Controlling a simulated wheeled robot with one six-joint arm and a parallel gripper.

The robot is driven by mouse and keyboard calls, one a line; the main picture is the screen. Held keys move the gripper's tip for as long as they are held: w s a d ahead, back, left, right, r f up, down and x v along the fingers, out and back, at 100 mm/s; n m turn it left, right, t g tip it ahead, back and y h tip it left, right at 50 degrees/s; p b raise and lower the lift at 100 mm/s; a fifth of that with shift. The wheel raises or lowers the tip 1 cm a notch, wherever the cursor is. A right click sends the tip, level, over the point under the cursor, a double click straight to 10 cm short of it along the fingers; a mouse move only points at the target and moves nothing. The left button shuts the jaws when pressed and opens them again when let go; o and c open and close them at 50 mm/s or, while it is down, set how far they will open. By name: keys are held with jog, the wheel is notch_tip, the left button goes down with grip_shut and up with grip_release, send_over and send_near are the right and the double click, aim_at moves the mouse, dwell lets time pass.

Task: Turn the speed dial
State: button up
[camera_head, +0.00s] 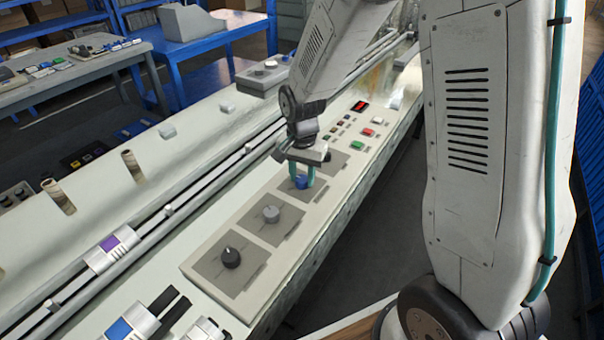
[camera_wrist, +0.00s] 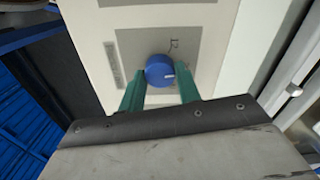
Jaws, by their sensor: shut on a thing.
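A blue round dial (camera_head: 302,182) with a white pointer mark sits on a grey square plate of the control panel (camera_head: 196,262). It also shows in the wrist view (camera_wrist: 159,70), with the mark toward the right. My gripper (camera_head: 304,178) reaches down over it, and its green fingers (camera_wrist: 160,80) are shut on the blue dial, one on each side. A label beside the blue dial is too small to read.
Red (camera_head: 368,132) and green (camera_head: 357,146) buttons and a red display (camera_head: 360,106) lie beyond the dials on the panel. A rail with a purple-marked carriage (camera_head: 112,246) runs along the left. Blue workbenches (camera_head: 215,45) stand behind.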

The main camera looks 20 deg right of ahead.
aim_at(302, 178)
jog(key=shift+m, duration=0.4)
jog(key=o, duration=1)
jog(key=shift+r, duration=0.1)
notch_tip(302, 178, up, 8)
jog(key=shift+f, duration=0.15)
